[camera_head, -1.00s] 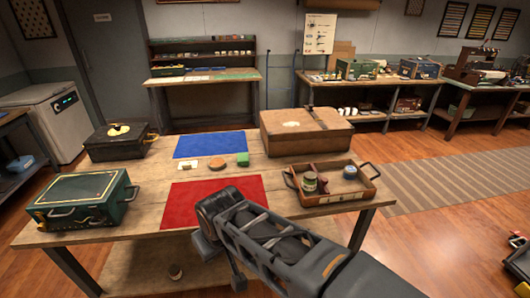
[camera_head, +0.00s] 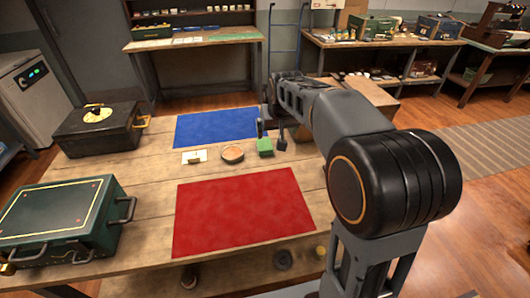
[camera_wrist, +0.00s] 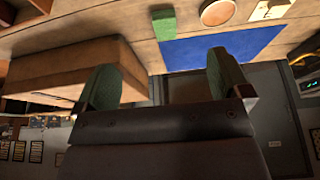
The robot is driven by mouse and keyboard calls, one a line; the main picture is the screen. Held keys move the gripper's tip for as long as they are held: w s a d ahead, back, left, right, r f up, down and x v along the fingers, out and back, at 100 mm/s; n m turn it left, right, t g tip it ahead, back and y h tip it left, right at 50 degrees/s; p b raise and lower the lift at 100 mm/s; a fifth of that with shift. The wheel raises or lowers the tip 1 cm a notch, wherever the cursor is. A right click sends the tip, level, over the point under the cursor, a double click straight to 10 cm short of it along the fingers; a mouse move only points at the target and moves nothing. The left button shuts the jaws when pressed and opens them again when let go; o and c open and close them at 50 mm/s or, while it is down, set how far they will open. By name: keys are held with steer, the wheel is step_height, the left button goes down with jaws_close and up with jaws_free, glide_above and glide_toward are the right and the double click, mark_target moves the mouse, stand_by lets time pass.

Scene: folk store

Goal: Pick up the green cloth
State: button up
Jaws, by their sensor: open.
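The green cloth (camera_head: 265,146) looks like a small folded green block on the wooden table, right of a round brown disc (camera_head: 232,153). It also shows at the top of the wrist view (camera_wrist: 163,23). My gripper (camera_head: 271,134) is close to the cloth, its fingers pointing down at the cloth's far side in the head view. I cannot tell whether they touch it. In the wrist view the two green-padded fingers (camera_wrist: 164,80) are spread wide with nothing between them, and the cloth lies beyond the gap.
A blue mat (camera_head: 215,127) lies behind the cloth and a red mat (camera_head: 240,212) in front. A white card (camera_head: 194,157) lies left of the disc. A dark case (camera_head: 98,130) and a green case (camera_head: 60,215) stand at left. My arm hides much of the table's right side.

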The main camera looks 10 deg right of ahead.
steer(key=b, duration=0.3)
glide_toward(265, 144)
steer(key=x, duration=0.3)
steer(key=shift+w+a+f, duration=0.1)
steer(key=shift+w+f, duration=0.05)
steer(key=shift+f, duration=0.15)
steer(key=shift+p+x, duration=0.4)
steer(key=shift+x, duration=2.8)
steer(key=shift+w, duration=0.1)
steer(key=shift+f, duration=0.25)
steer(key=c, duration=1)
steer(key=shift+r, duration=0.15)
